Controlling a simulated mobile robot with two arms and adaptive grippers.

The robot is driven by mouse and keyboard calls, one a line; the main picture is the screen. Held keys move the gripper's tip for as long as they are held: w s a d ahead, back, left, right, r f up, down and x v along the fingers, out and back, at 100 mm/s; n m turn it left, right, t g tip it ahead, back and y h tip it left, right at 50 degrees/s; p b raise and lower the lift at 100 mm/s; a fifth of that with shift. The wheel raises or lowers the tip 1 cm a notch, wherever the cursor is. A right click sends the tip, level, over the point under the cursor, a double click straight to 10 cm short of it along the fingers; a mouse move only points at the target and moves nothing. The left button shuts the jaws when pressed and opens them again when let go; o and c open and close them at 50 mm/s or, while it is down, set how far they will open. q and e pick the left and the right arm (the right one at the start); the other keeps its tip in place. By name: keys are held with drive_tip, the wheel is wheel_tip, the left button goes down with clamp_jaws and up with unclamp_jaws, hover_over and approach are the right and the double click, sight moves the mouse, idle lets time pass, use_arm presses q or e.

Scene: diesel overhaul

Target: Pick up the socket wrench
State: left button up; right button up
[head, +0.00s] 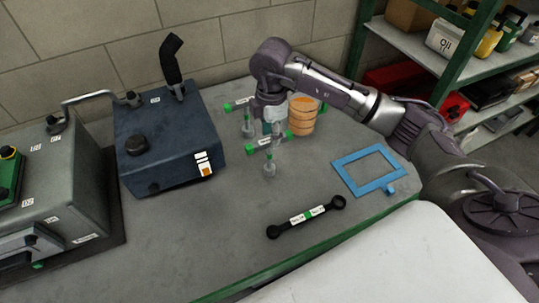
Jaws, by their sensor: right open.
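The socket wrench (325,209) is a dark bar with a round head at each end and white labels around a green band. It lies flat near the front of the grey bench (200,232). My right gripper (259,147) reaches in from the right and points down, with its fingers spread and nothing seen between them. It is above the bench, behind and to the left of the wrench, and apart from it. My left gripper is not in view.
A dark blue tank (170,140) and a grey machine block (60,205) stand at the left. An orange ringed cylinder (302,120) stands just right of my right gripper. A blue frame (346,177) lies at the right. Green-framed shelves (455,60) stand behind.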

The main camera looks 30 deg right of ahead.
drive_tip(key=shift+f, duration=0.35)
drive_tip(key=p, duration=0.3)
hover_over(271, 166)
drive_tip(key=f, duration=0.5)
drive_tip(key=shift+w+d, duration=0.15)
drive_tip(key=shift+w, duration=0.1)
drive_tip(key=shift+f, duration=0.25)
clamp_jaws()
drive_tip(key=shift+w, duration=0.1)
